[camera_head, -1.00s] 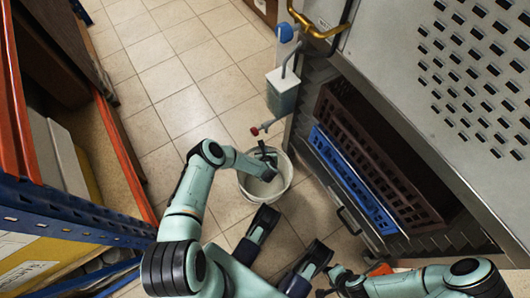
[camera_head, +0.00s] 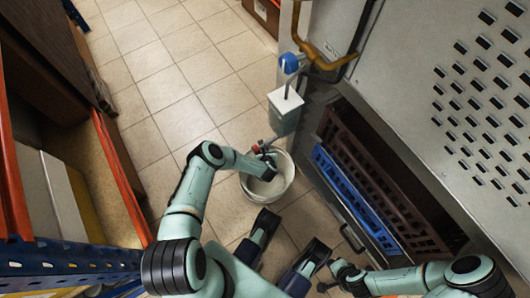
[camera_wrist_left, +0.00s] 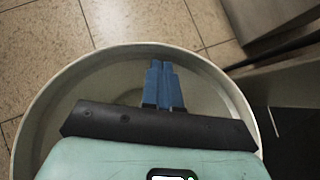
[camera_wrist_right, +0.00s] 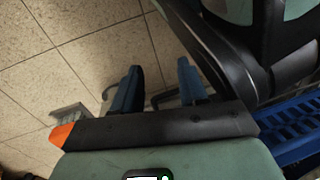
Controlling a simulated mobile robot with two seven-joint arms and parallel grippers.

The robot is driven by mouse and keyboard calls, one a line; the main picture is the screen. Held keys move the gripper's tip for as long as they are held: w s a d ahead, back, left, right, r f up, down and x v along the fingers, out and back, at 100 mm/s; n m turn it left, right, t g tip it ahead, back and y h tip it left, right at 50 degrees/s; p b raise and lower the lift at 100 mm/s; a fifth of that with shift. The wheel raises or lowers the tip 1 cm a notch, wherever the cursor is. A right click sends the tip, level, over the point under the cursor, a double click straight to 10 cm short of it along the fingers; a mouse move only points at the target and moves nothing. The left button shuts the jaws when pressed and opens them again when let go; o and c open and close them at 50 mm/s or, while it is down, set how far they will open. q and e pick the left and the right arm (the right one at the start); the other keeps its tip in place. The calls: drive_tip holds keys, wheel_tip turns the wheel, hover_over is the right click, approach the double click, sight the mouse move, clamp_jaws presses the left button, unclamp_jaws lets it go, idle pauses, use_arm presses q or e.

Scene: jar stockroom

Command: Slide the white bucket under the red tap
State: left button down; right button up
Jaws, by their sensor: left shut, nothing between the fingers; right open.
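The white bucket (camera_head: 284,194) stands on the tiled floor in the middle of the head view. The red tap (camera_head: 256,149) sticks out from the cabinet side and appears at the bucket's far rim; whether its spout is over the opening is unclear. My left gripper (camera_head: 267,173) is shut and empty, its fingers down in the bucket's mouth. In the left wrist view the bucket rim (camera_wrist_left: 40,110) curves around the shut left fingers (camera_wrist_left: 163,66); wall contact is unclear. My right gripper (camera_wrist_right: 158,72) is open and empty above the floor, away from the bucket.
Blue (camera_head: 350,200) and brown (camera_head: 375,180) crates sit low in the cabinet. An orange and blue shelf rack (camera_head: 70,262) lines the left. Floor left of the bucket is clear.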

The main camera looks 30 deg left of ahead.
drive_tip(key=shift+r, duration=0.1)
drive_tip(key=w+a+r+t+p, duration=0.1)
drive_tip(key=w+r+t+p, duration=0.1)
drive_tip(key=w+r+p, duration=0.3)
use_arm(q)
drive_tip(key=s+d+p, duration=0.1)
drive_tip(key=s+d, duration=0.7)
drive_tip(key=s, duration=0.2)
drive_tip(key=shift+r, duration=0.45)
use_arm(e)
drive_tip(key=shift+n+g+y, duration=0.3)
drive_tip(key=shift+n+g, duration=0.1)
drive_tip(key=shift+g, duration=0.1)
drive_tip(key=shift+s+a+r, duration=0.65)
drive_tip(key=shift+s+r, duration=0.2)
drive_tip(key=shift+r, duration=0.1)
drive_tip(key=shift+s+a+r, duration=0.6)
drive_tip(key=shift+s+r, duration=0.2)
drive_tip(key=shift+r, duration=0.1)
